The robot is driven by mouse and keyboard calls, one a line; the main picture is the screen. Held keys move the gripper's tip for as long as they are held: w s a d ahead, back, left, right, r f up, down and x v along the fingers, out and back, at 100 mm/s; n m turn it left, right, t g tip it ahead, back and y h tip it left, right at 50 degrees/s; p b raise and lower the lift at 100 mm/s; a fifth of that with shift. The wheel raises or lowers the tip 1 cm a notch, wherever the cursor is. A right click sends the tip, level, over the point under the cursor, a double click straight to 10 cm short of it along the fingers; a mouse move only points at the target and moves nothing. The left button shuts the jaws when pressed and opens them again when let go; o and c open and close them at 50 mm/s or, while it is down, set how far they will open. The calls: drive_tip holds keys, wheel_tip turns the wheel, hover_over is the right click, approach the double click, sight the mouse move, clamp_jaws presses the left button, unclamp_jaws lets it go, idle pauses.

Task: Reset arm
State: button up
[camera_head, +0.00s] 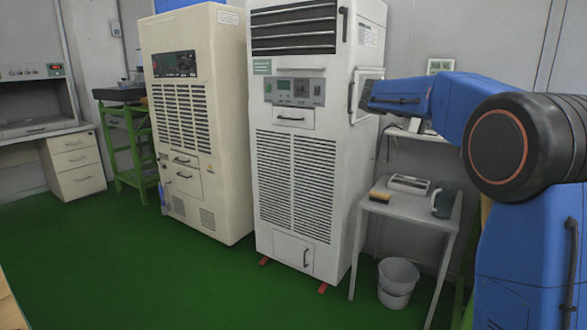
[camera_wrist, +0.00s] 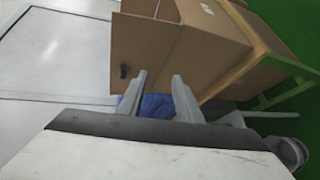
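My arm is blue with a dark round joint and reaches in from the right in the head view. Its far end comes close to the upper right side of the white cabinet (camera_head: 296,185); the fingers cannot be made out there. In the wrist view my gripper (camera_wrist: 159,75) shows two grey fingers standing apart with nothing held between them. A brown cardboard box (camera_wrist: 185,50) lies beyond the fingertips. A blue shape shows behind the fingers; I cannot tell what it is.
A cream cabinet (camera_head: 195,120) stands left of the white one. A small grey table (camera_head: 415,207) holds a device (camera_head: 409,184) and a dark mug (camera_head: 444,200). A white bin (camera_head: 397,280) stands below. The green floor (camera_head: 130,270) is clear in front.

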drive_tip(key=s+a+f+t+y, duration=0.2)
drive_tip(key=s+a+f+y, duration=0.3)
drive_tip(key=s+f, duration=0.6)
drive_tip(key=s+a+f+t+y, duration=0.2)
drive_tip(key=s+a+f+y, duration=0.3)
drive_tip(key=s+f, duration=0.5)
drive_tip(key=s+a+f+t+y, duration=0.2)
drive_tip(key=s+a+f+y, duration=0.3)
drive_tip(key=s, duration=1.5)
drive_tip(key=a+f, duration=0.4)
drive_tip(key=f, duration=0.2)
drive_tip(key=shift+s+f, duration=0.3)
drive_tip(key=shift+f, duration=0.05)
